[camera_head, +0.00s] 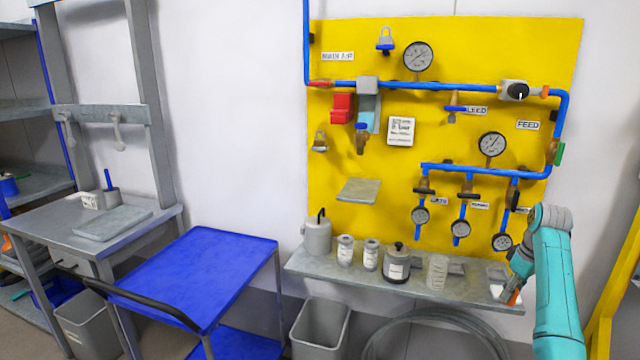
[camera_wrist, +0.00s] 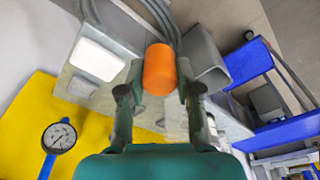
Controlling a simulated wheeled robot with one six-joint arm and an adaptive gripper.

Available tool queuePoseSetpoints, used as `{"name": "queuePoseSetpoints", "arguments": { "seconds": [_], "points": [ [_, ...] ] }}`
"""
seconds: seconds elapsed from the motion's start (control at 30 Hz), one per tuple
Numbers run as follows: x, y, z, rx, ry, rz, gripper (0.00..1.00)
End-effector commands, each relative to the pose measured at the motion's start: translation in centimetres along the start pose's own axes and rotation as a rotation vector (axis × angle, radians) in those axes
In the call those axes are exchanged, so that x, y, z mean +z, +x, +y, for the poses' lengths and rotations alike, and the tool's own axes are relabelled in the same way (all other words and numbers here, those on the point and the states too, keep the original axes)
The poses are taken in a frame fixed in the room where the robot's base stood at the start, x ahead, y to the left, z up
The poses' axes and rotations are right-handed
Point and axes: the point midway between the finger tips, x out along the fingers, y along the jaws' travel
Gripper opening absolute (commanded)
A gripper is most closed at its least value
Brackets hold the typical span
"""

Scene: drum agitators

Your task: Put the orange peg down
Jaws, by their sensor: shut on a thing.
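The orange peg (camera_wrist: 160,70) is between the two fingers of my gripper (camera_wrist: 160,90) in the wrist view, with its rounded orange body showing. In the head view, my gripper (camera_head: 511,288) is at the right end of the grey wall shelf (camera_head: 460,294), and a small orange part of the peg (camera_head: 514,298) shows beside the fingers. My gripper is shut on the peg. Whether the peg touches the shelf cannot be told from these views.
A white block (camera_wrist: 97,58) lies beside the peg in the wrist view. Several jars stand on the shelf, including a dark-lidded one (camera_head: 396,264). The yellow panel (camera_head: 350,230) with pipes and gauges rises behind. A blue cart (camera_head: 200,275) stands left, its top clear.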

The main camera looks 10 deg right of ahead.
Motion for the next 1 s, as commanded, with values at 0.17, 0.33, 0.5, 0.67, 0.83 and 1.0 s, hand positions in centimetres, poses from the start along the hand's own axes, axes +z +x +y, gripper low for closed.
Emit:
{"name": "queuePoseSetpoints", "arguments": {
  "seconds": [0.17,0.33,0.5,0.67,0.83,1.0],
  "points": [
    [-0.9,2.2,-1.9,0.0,0.012,-0.003,0.0],
    [-1.9,5.0,-4.4,0.0,0.025,-0.005,0.0],
    [-3.0,8.6,-8.1,0.001,0.043,-0.007,0.0],
    [-4.1,13.7,-13.9,0.004,0.07,-0.012,0.0],
    [-4.2,18.9,-20.6,0.008,0.101,-0.015,0.0],
    [-3.4,23.5,-27.3,0.015,0.132,-0.015,0.0]
  ]
}}
